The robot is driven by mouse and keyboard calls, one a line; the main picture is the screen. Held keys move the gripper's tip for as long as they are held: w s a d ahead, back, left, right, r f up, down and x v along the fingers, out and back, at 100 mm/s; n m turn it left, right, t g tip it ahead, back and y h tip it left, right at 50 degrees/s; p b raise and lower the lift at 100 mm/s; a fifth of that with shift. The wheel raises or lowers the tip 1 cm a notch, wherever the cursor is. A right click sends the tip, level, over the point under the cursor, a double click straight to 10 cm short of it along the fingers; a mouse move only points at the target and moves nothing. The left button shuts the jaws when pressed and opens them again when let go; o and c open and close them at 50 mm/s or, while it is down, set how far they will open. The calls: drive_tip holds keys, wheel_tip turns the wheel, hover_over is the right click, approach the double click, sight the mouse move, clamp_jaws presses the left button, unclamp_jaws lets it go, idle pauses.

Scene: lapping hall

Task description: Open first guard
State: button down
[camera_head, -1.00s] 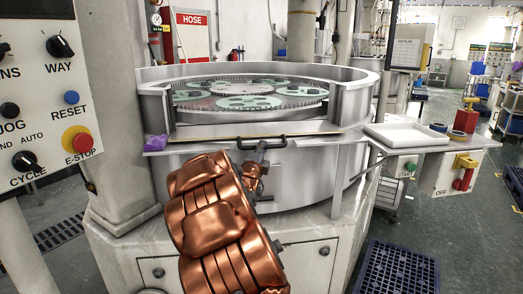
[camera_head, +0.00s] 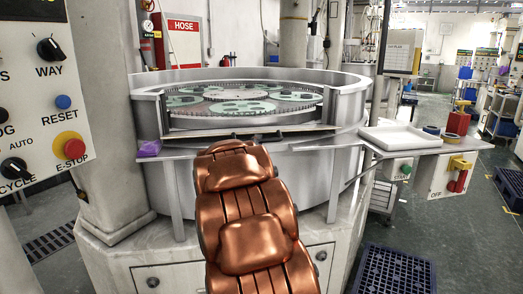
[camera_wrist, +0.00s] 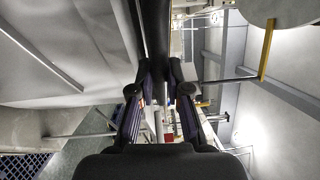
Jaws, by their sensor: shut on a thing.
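The first guard appears to be the metal front panel (camera_head: 190,134) with a yellowish edge, at the front opening of the round lapping machine (camera_head: 345,110). It lies low across the opening, and the green carriers (camera_head: 240,107) show behind it. My copper-coloured arm reaches up from the bottom of the head view and hides my gripper and most of the handle there. In the wrist view, my gripper (camera_wrist: 160,92) is shut on a dark bar (camera_wrist: 155,35), which looks like the guard's handle. Its contact points are partly hidden by the fingers.
A control panel (camera_head: 35,90) with an E-stop stands close at left. A side shelf at right holds a white tray (camera_head: 400,137) and tape rolls; switch boxes hang from it. A purple cloth (camera_head: 149,148) lies on the left ledge. A blue pallet (camera_head: 397,270) is on the floor.

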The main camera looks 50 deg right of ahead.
drive_tip(key=shift+r, duration=0.3)
drive_tip(key=c, duration=1.4)
unclamp_jaws()
drive_tip(key=shift+a, duration=0.1)
drive_tip(key=v, duration=1.2)
drive_tip(key=shift+s+f, duration=0.1)
